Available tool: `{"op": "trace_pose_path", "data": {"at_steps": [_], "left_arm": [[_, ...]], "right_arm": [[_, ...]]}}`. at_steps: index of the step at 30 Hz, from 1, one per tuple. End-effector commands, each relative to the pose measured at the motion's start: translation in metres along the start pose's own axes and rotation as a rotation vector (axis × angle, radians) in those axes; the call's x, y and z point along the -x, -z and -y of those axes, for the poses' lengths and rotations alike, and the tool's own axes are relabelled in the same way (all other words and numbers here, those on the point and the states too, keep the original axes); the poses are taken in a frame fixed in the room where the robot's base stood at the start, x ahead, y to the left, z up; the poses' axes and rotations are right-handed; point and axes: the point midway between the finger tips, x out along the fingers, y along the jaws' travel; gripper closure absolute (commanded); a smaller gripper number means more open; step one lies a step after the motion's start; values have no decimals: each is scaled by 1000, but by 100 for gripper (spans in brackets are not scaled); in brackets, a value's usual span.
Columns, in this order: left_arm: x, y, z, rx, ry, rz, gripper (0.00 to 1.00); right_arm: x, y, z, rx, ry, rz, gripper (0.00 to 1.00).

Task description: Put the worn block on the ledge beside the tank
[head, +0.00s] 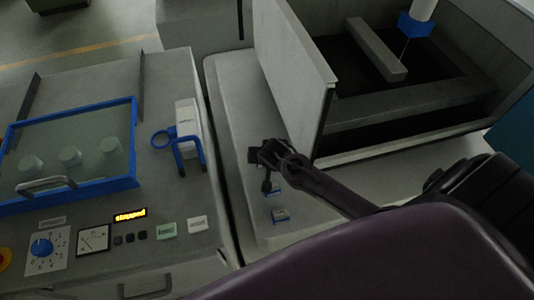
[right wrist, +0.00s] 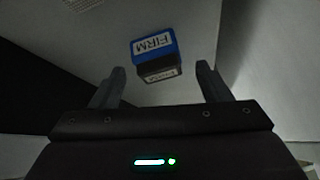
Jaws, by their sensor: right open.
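A small blue and dark block (right wrist: 155,45) with a white label reading FIRM lies ahead of my right gripper in the right wrist view. My right gripper (right wrist: 160,74) is open, with one finger on each side of the line to this block; whether the block is between the fingertips or beyond them I cannot tell. In the head view my right gripper (head: 262,168) is over the grey ledge (head: 235,95) beside the tank (head: 300,62). No readable label says worn.
A control console (head: 190,75) with a blue-framed window (head: 75,155) stands left, across a dark gap. A blue ring-handled item (head: 185,150) is on it. The tank wall rises close to the right gripper. The far ledge is clear.

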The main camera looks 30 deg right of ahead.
Motion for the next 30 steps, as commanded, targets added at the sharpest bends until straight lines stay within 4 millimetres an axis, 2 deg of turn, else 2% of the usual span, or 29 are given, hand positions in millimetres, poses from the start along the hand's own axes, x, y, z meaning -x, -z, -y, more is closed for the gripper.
{"op": "trace_pose_path", "data": {"at_steps": [9, 15, 20, 30], "left_arm": [[-3, 0, 0, 0, 0, 0, 64], [-4, 0, 0, 0, 0, 0, 64], [-4, 0, 0, 0, 0, 0, 64], [-4, -1, 0, 1, 0, 0, 64]], "right_arm": [[66, -1, 0, 1, 1, 1, 30], [94, 0, 0, 0, 1, 0, 30], [101, 0, 0, 0, 0, 2, 30], [101, 0, 0, 0, 0, 1, 30]]}}
